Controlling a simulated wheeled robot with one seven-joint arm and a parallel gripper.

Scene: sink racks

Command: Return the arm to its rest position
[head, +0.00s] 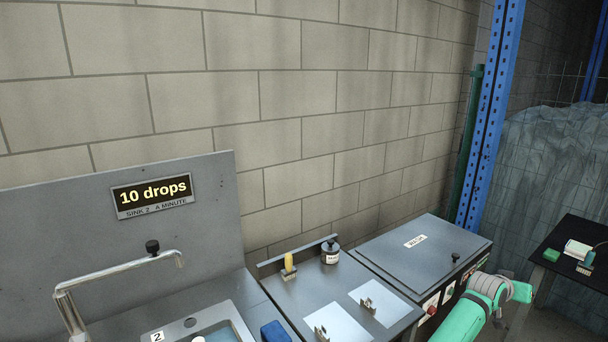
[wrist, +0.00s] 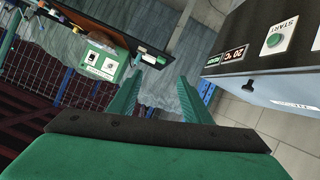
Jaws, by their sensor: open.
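My gripper (wrist: 159,80) shows in the wrist view with its two green fingers apart and nothing between them. A dark bar and a green housing fill the lower part of that view. In the head view, my green arm (head: 466,318) rises at the bottom right, in front of the wash machine (head: 420,258). The gripper itself cannot be made out in the head view.
The machine's START button panel (wrist: 280,40) is right of my fingers in the wrist view. A black table (head: 575,250) stands far right. A blue post (head: 490,120) stands behind.

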